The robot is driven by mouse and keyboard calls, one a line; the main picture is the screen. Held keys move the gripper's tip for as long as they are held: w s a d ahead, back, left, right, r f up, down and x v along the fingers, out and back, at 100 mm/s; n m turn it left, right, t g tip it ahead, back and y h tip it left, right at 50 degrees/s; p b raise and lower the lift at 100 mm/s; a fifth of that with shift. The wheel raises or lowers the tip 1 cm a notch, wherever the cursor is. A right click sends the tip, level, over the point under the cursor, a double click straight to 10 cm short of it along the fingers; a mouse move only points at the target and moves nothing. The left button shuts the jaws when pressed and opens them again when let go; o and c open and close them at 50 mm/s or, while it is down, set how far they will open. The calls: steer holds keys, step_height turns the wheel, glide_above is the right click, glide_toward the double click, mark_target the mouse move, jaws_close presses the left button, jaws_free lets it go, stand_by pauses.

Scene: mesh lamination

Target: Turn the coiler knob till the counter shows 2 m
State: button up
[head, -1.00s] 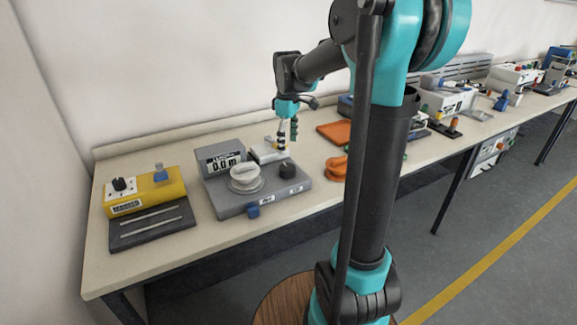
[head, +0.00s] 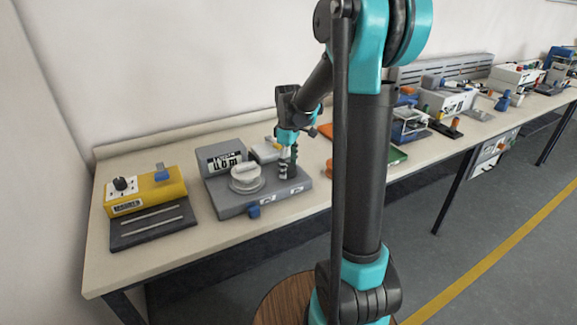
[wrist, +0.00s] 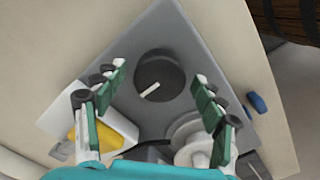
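The grey coiler (head: 233,207) stands on the bench, and its counter (head: 225,162) appears to read 0.0 m. The dark round knob (wrist: 160,80) with a white pointer line shows on the coiler's grey top in the wrist view. In the head view my gripper hides the knob. My gripper (head: 287,170) points down over the right part of the coiler. In the wrist view my gripper (wrist: 162,72) is open, with green-padded fingers on either side of the knob and visible gaps to it. I cannot tell the height of the fingertips relative to the knob.
A pale spool (head: 246,180) sits on the coiler left of my gripper, and a blue part (head: 254,211) is at its front edge. A yellow device (head: 150,192) with a dark plate stands to the left. More devices line the bench to the right.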

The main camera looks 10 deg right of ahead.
steer(key=c, duration=1)
steer(key=shift+m, duration=0.3)
steer(key=m, duration=1.1)
steer(key=shift+a+m, duration=0.1)
steer(key=shift+m, duration=1.9)
